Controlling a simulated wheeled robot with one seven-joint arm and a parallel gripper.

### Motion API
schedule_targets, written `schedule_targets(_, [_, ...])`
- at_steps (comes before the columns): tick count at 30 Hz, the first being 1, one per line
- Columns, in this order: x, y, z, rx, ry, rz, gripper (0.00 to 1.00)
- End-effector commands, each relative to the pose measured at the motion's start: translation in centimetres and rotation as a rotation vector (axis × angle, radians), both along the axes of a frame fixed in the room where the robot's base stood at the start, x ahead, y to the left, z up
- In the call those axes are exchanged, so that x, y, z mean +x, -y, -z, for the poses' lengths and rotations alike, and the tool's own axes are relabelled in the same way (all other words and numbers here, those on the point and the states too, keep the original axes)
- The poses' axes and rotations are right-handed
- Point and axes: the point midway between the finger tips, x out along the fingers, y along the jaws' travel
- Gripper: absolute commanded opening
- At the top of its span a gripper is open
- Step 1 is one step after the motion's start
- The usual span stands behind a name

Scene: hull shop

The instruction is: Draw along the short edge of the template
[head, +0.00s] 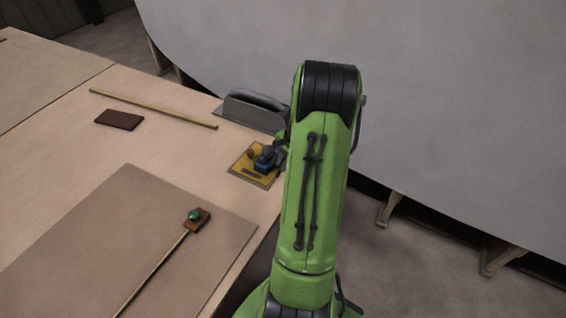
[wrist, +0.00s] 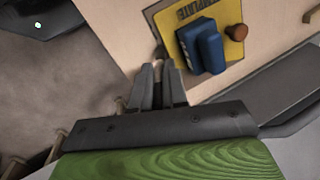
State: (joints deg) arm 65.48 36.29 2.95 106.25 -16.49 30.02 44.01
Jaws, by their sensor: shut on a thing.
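The yellow template (head: 246,170) lies on the bench near its right edge, and it also shows in the wrist view (wrist: 232,14) with printed lettering. A blue block (head: 265,158) and a brown knob (head: 251,154) sit on it. In the wrist view, the blue block (wrist: 202,46) is just right of my gripper (wrist: 158,72). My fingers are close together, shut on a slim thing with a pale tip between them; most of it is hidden. The fingers are beside the template's edge; whether the tip touches the bench I cannot tell. In the head view my arm hides most of the gripper.
A grey handled tool (head: 252,108) lies behind the template. A wooden strip (head: 152,108) and a dark brown block (head: 119,119) lie farther left. A brown sheet (head: 120,238) bears a rod with a green-topped block (head: 198,221). A large grey hull (head: 440,110) stands behind.

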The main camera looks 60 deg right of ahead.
Motion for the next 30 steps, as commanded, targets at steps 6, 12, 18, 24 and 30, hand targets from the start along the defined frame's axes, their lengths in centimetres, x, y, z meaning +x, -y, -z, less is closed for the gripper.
schedule_targets(6, [0.0,0.7,0.0,-0.001,-0.001,0.001,0.00])
schedule_targets(12, [0.0,1.3,-0.1,0.000,-0.001,0.002,0.00])
schedule_targets(18, [0.1,1.8,0.0,0.001,-0.001,0.001,0.00])
schedule_targets(24, [0.2,2.5,-0.1,0.000,0.000,0.000,0.00])
schedule_targets(30, [0.3,2.9,-0.1,0.000,0.000,0.000,0.00])
